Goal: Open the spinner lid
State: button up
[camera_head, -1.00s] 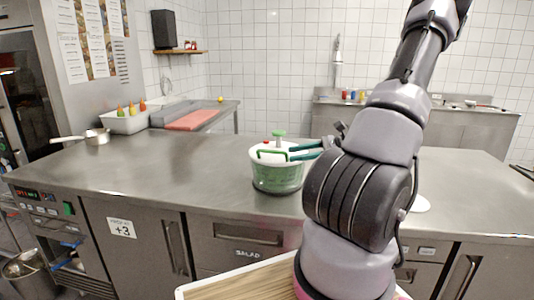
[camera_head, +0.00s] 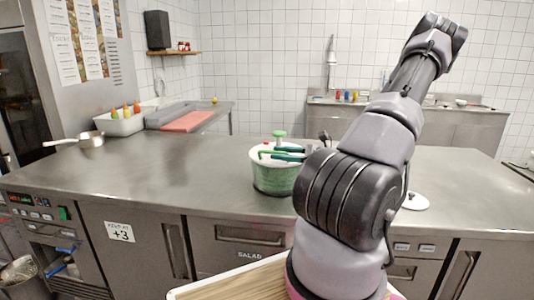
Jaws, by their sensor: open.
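The spinner (camera_head: 273,178) is a green bowl with a white rim, standing on the steel counter left of my arm. A green knob (camera_head: 279,134) rises at its top, at the far side. My gripper (camera_head: 276,154) reaches in from the right, partly hidden behind my arm. Its dark green fingers lie over the top of the spinner and are open. Whether they touch the spinner's top or lid cannot be told. The right part of the spinner's top is covered by the fingers and my arm.
A white disc (camera_head: 415,201) lies on the counter right of my arm. A saucepan (camera_head: 90,139) stands at the far left. A wooden board (camera_head: 235,283) is at the bottom, in front of the counter. The counter (camera_head: 150,170) left of the spinner is clear.

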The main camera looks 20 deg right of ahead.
aim_at(262, 152)
jog(key=shift+x, duration=2.3)
jog(key=shift+c, duration=0.3)
grip_shut()
jog(key=shift+s, duration=0.1)
